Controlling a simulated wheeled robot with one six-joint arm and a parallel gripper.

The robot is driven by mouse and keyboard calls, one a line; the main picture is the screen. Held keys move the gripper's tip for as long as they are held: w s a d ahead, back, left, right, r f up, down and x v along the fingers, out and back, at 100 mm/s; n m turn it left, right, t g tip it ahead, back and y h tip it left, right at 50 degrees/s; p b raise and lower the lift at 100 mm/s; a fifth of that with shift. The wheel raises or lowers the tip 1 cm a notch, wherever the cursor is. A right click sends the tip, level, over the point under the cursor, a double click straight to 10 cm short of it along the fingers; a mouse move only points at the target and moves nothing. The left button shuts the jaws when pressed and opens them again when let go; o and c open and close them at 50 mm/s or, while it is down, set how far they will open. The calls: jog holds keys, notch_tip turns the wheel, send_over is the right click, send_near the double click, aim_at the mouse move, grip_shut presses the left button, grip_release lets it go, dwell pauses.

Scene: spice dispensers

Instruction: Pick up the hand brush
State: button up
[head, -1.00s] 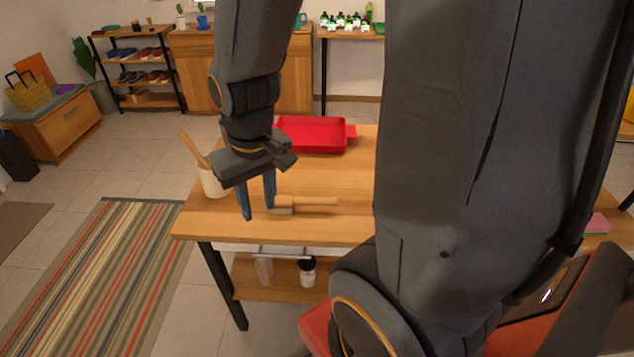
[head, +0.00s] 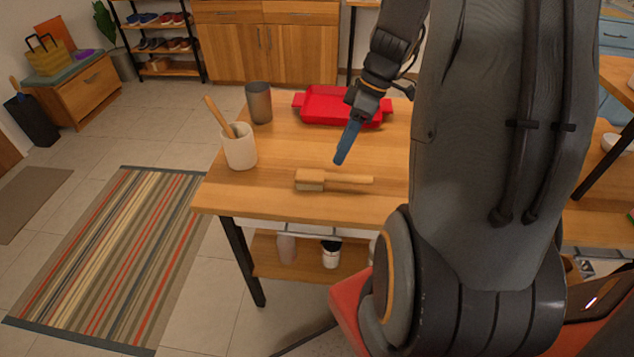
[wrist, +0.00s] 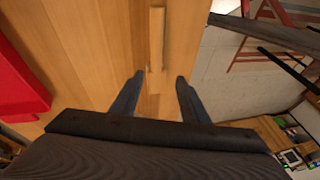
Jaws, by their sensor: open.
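The hand brush (head: 311,180) lies on the wooden table near its front edge, its bristle block to the left and its handle pointing right. In the wrist view the brush's wooden handle (wrist: 156,38) lies ahead of the fingers, roughly between their lines; the rest of the brush is hard to make out there. My gripper (head: 341,158) is above the table, behind and over the brush, apart from it.
A red tray (head: 322,106) stands at the back of the table. A white crock (head: 240,150) with a wooden utensil and a grey cup (head: 259,103) stand at the left. The table's front edge is close to the brush. A striped rug (head: 110,255) lies on the floor.

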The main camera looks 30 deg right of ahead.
aim_at(333, 174)
jog(key=shift+n+y, duration=0.3)
jog(key=shift+n, duration=0.3)
jog(key=shift+d+f+p+x, duration=0.1)
jog(key=shift+d+p+x, duration=0.2)
jog(key=shift+x, duration=1)
jog(key=shift+d+f+p+x, duration=0.15)
jog(key=shift+p+x, duration=0.2)
jog(key=shift+x, duration=1)
jog(key=shift+d+f+p+x, duration=0.1)
jog(key=shift+d+p+x, duration=0.2)
jog(key=shift+x, duration=1)
jog(key=shift+a, duration=0.1)
jog(key=shift+w+r, duration=0.1)
grip_shut()
notch_tip(333, 174, up, 10)
jog(key=b, duration=0.1)
jog(key=shift+b, duration=0.35)
